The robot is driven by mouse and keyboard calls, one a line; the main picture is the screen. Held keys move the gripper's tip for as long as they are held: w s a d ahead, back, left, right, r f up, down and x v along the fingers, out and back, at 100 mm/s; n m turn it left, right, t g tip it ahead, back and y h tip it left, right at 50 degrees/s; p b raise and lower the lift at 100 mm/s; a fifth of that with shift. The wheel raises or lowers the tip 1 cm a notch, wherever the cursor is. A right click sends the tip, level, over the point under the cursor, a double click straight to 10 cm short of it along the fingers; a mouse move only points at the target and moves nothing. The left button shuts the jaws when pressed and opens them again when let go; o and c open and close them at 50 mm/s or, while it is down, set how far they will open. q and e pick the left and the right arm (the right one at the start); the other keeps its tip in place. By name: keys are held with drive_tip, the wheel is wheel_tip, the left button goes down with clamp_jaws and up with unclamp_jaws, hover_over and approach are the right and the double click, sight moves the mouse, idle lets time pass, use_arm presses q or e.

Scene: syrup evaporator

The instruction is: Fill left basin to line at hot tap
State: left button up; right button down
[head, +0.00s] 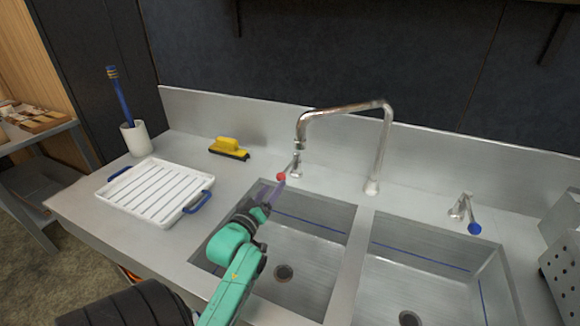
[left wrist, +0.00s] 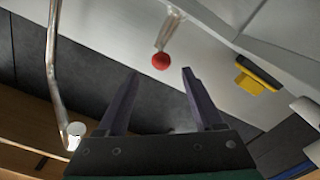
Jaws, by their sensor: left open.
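The left basin (head: 310,258) is a steel sink with a blue line (head: 310,224) around its inner wall. Its bottom and drain (head: 284,272) show, and I see no water in it. The hot tap has a red knob (head: 281,176) on a metal lever behind this basin. A bent chrome spout (head: 345,109) rises behind the sinks; no stream shows. My left gripper (head: 272,194) is over the back left of the left basin, close to the red knob. In the left wrist view the gripper (left wrist: 158,80) is open and empty, with the red knob (left wrist: 161,61) just beyond its fingertips, between them.
The right basin (head: 408,285) and a blue-knobbed tap (head: 474,228) are to the right. The backsplash is close behind the taps.

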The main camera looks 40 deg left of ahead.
sight(288, 167)
use_arm(q)
drive_tip(key=x, duration=0.5)
drive_tip(key=shift+r+p, duration=0.15)
drive_tip(key=shift+p, duration=0.15)
drive_tip(key=x, duration=0.6)
drive_tip(key=shift+f, duration=0.35)
drive_tip(key=shift+w, duration=0.3)
use_arm(e)
drive_tip(key=shift+w+d+r, duration=0.1)
drive_tip(key=shift+d+r, duration=0.1)
drive_tip(key=shift+r, duration=0.45)
use_arm(q)
drive_tip(key=shift+a, duration=0.1)
clamp_jaws()
use_arm(e)
drive_tip(key=shift+s+a, duration=0.1)
drive_tip(key=shift+s, duration=0.1)
